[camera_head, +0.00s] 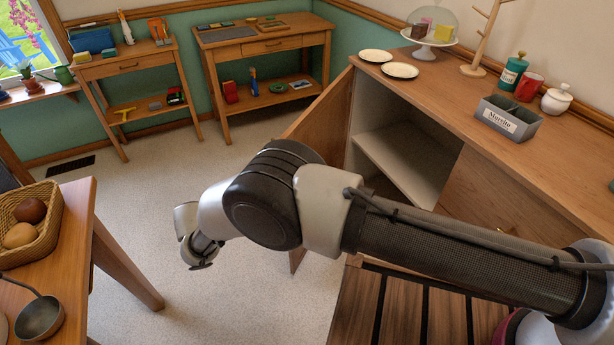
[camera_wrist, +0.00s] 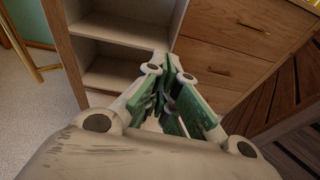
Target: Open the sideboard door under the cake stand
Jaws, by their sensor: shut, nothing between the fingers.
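The sideboard (camera_head: 540,160) stands on the right, with the cake stand (camera_head: 430,48) on its top under a glass dome. The door (camera_head: 312,112) below the cake stand's end is swung wide open to the left. Its lower part is hidden behind my arm. The open compartment shows a pale shelf (camera_head: 405,155), also seen in the wrist view (camera_wrist: 115,25), and looks empty. My gripper (camera_head: 202,266) is out over the floor, left of the door and apart from it in the head view. In the wrist view its fingers (camera_wrist: 168,72) are shut with nothing between them, facing the compartment.
Drawers (camera_wrist: 235,30) lie right of the compartment. Plates (camera_head: 400,70), a grey box (camera_head: 508,118) and jars stand on the sideboard top. A table with a bread basket (camera_head: 30,222) is at left. A slatted wooden surface (camera_head: 400,310) is below my arm. Carpet between is clear.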

